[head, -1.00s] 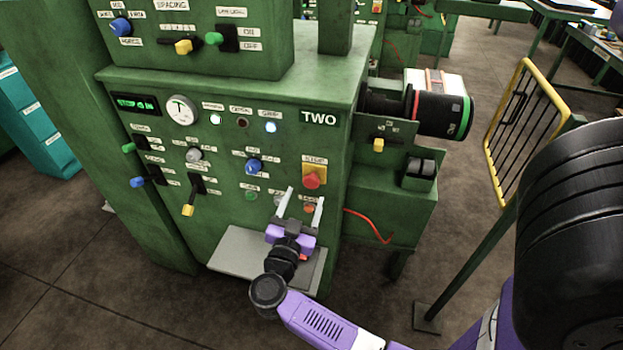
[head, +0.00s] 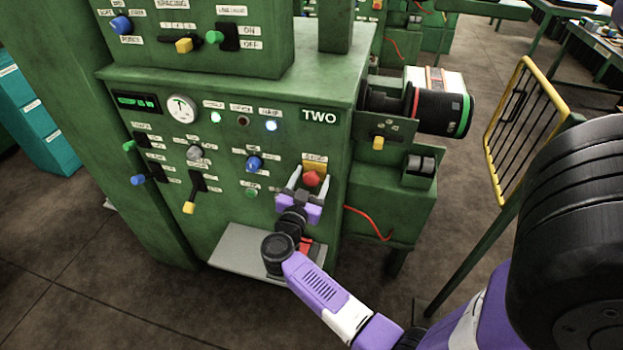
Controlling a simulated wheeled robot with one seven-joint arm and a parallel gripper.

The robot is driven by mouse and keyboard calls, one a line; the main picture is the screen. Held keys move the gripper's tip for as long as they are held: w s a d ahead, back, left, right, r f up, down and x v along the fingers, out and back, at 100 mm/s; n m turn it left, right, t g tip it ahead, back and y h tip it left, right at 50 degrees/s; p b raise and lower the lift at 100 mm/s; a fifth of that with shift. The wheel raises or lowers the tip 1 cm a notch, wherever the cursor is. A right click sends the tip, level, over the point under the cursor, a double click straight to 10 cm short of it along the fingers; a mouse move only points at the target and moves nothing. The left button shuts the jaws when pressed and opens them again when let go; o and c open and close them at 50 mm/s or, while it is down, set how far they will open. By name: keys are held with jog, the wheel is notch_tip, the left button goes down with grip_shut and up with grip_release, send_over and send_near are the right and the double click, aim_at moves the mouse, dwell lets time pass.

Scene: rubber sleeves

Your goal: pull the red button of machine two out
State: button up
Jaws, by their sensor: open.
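The gripper's purple body hides the panel just below the button.
A blue knob (head: 254,164) and a small green button (head: 252,192) are left of my gripper. A grey shelf (head: 240,250) juts out below it. A red cable (head: 368,222) hangs at right. A yellow barrier (head: 490,150) stands farther right.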

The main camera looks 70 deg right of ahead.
jog(key=shift+c, duration=0.2)
grip_shut()
jog(key=shift+a+r+p, duration=0.2)
jog(key=shift+a+p, duration=0.2)
jog(key=shift+p, duration=0.4)
jog(key=shift+s+a+f+p, duration=0.1)
jog(key=shift+a+p, duration=0.35)
jog(key=shift+p, duration=0.05)
jog(key=shift+f, duration=0.15)
jog(key=shift+o, duration=0.2)
grip_release()
jog(key=shift+a, duration=0.2)
